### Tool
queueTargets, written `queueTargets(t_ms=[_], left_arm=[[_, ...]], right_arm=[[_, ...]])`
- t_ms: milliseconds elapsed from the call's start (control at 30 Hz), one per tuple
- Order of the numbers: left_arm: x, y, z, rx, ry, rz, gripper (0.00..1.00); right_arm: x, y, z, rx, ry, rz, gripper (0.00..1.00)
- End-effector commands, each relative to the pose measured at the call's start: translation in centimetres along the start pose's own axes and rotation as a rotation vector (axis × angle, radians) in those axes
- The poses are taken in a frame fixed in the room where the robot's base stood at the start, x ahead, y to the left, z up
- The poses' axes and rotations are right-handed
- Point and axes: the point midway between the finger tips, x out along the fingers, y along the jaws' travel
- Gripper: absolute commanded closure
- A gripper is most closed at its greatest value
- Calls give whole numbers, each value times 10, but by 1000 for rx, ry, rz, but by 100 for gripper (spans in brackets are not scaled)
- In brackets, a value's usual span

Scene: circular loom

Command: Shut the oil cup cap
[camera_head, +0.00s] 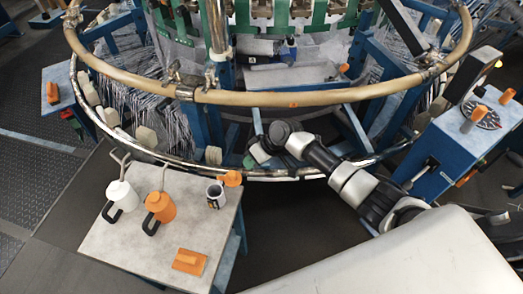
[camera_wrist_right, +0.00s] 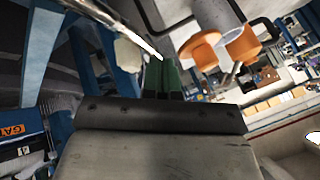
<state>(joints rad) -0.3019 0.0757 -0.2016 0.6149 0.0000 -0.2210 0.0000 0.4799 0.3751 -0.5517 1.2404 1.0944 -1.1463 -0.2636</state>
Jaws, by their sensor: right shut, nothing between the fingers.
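On the small table stands a dark-and-white cup (camera_head: 215,195) with its dark inside showing. An orange cap (camera_head: 232,178) sits at its upper right, off the cup's mouth; I cannot tell how it is joined. My right gripper (camera_head: 254,157) is above and right of the cap, near the loom's lower ring, apart from it. In the right wrist view my right gripper's dark green fingers (camera_wrist_right: 168,76) are together and empty. An orange round part (camera_wrist_right: 200,50) and another orange piece (camera_wrist_right: 243,48) show beyond them; I cannot tell which is the cap. My left gripper is not in view.
A white can (camera_head: 122,195), an orange can (camera_head: 160,207) and an orange block (camera_head: 190,261) are on the table (camera_head: 125,235). The loom's shiny lower ring (camera_head: 165,157) passes behind the table. A blue control box (camera_head: 455,150) stands at right.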

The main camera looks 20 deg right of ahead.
Motion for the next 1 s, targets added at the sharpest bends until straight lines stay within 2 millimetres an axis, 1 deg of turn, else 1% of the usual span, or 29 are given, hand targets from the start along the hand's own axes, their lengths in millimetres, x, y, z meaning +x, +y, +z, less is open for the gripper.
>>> queueTargets(t_ms=[33, 100, 267, 700, 900, 1000], left_arm=[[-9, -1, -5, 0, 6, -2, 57], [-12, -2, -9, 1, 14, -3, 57], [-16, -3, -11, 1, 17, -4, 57], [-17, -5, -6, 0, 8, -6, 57], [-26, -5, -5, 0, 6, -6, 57], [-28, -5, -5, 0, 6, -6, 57]], right_arm=[[-1, -12, -2, -4, 0, -5, 100], [4, -20, -2, -2, 1, -3, 100], [11, -29, -1, -2, 0, -2, 100], [13, -31, 0, 0, 2, 0, 100], [11, -34, 1, 29, 16, 13, 100], [12, -34, 2, 42, 25, 21, 100]])
